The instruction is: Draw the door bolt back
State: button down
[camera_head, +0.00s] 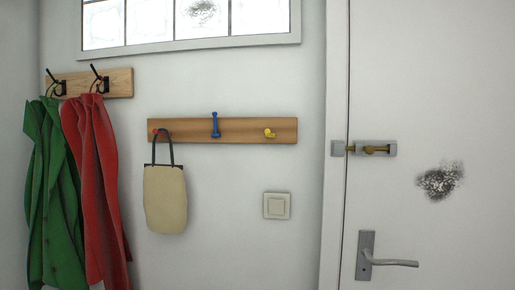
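A knob shows on the bar at about the middle of the plate. The door looks shut. My gripper is not in view.
A lever handle (385,262) sticks out below the bolt. A light switch (277,206) is on the wall to the left. A beige bag (165,199), a red coat (97,180) and a green coat (54,200) hang further left. The space before the bolt looks clear.

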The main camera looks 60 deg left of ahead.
aim_at(369, 150)
jog(key=u, duration=1.55)
